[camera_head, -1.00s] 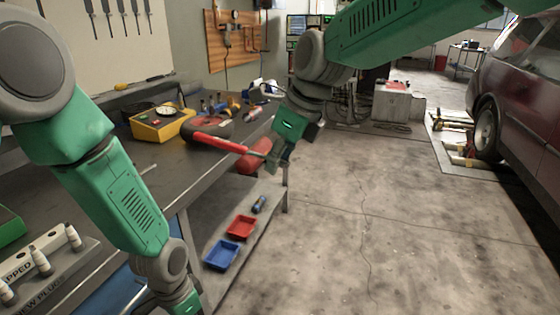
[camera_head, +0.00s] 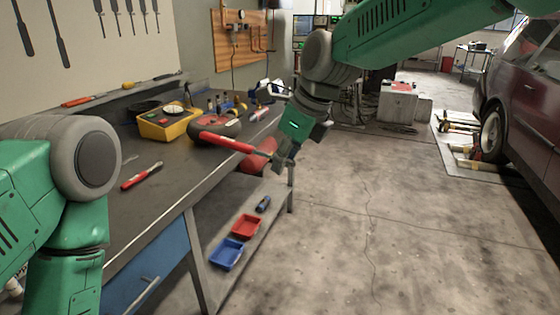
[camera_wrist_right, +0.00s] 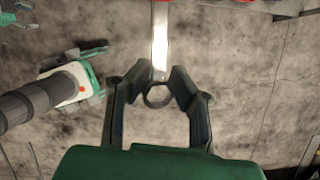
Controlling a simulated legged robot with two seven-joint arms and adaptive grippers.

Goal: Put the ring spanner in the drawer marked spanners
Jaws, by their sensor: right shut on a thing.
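My right gripper (camera_head: 281,163) is shut on the ring end of a red-handled spanner (camera_head: 225,142), just past the bench's right edge. The handle points left over the bench top. In the right wrist view the ring (camera_wrist_right: 158,95) sits between the two fingers, and the bright shank (camera_wrist_right: 160,40) runs up to the red handle at the top edge. A blue drawer front (camera_head: 150,262) with a bar handle is under the near bench; it looks shut, and no marking on it is readable. My left arm is at the left edge of the head view, its gripper out of sight.
Another red-handled tool (camera_head: 142,175) lies on the dark bench top (camera_head: 165,205). A yellow instrument box (camera_head: 165,122) stands farther back. A red tray (camera_head: 246,226), a blue tray (camera_head: 226,254) and a small blue tool (camera_head: 263,204) are on the lower shelf.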

